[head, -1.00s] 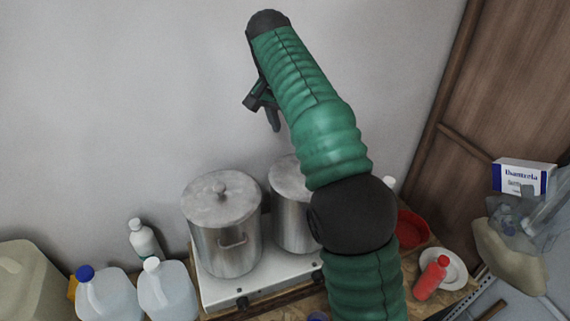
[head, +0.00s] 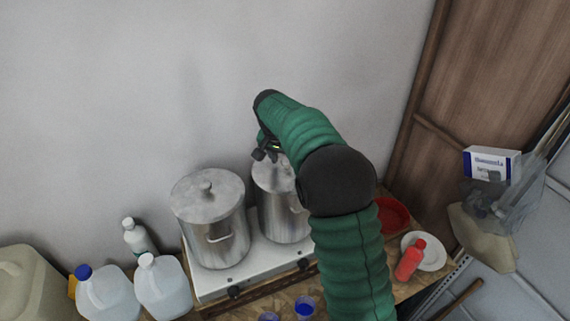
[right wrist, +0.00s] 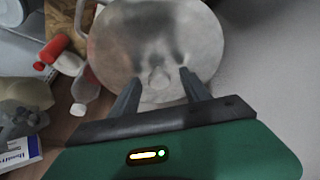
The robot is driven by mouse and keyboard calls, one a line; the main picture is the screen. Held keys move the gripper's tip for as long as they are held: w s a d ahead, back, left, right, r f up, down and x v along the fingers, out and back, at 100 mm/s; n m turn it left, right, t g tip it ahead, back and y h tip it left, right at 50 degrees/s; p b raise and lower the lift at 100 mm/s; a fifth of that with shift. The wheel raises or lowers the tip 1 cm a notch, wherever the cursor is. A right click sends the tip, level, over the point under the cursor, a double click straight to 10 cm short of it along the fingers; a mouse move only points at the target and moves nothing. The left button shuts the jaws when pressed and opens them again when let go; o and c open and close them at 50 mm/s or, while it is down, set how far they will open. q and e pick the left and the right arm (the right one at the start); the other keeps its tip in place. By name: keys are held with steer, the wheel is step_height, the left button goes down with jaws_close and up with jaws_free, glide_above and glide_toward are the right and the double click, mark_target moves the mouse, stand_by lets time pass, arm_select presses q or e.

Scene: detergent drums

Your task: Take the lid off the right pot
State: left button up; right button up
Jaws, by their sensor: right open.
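The right pot (head: 276,218) is a tall metal pot on a white stove, partly hidden by my right arm in the head view. Its grey metal lid (head: 266,178) lies on top; in the right wrist view the round lid (right wrist: 205,35) fills the upper middle. A small knob (right wrist: 158,78) shows on the lid, between my fingers as seen from the wrist. My right gripper (right wrist: 156,85) is open above the lid; whether its fingers touch it I cannot tell. It also shows in the head view (head: 264,154). My left gripper is not in view.
A second lidded pot (head: 213,225) stands beside it on the white stove (head: 235,284). Jugs (head: 163,290) and a bottle (head: 138,238) stand at the left. A red bowl (head: 393,214), white plate (head: 432,253) and red bottle (head: 410,260) are at the right. The wall is behind.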

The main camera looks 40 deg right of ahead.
steer(key=shift+s+d, duration=0.3)
steer(key=shift+d, duration=0.05)
steer(key=shift+c, duration=0.4)
steer(key=shift+d+f, duration=0.1)
steer(key=shift+c, duration=1.3)
steer(key=shift+w+a+f, duration=0.1)
steer(key=shift+w+a, duration=0.15)
steer(key=shift+w, duration=0.2)
steer(key=c, duration=0.5)
steer(key=shift+a, duration=0.25)
jaws_close()
steer(key=shift+s, duration=0.15)
steer(key=shift+d, duration=0.15)
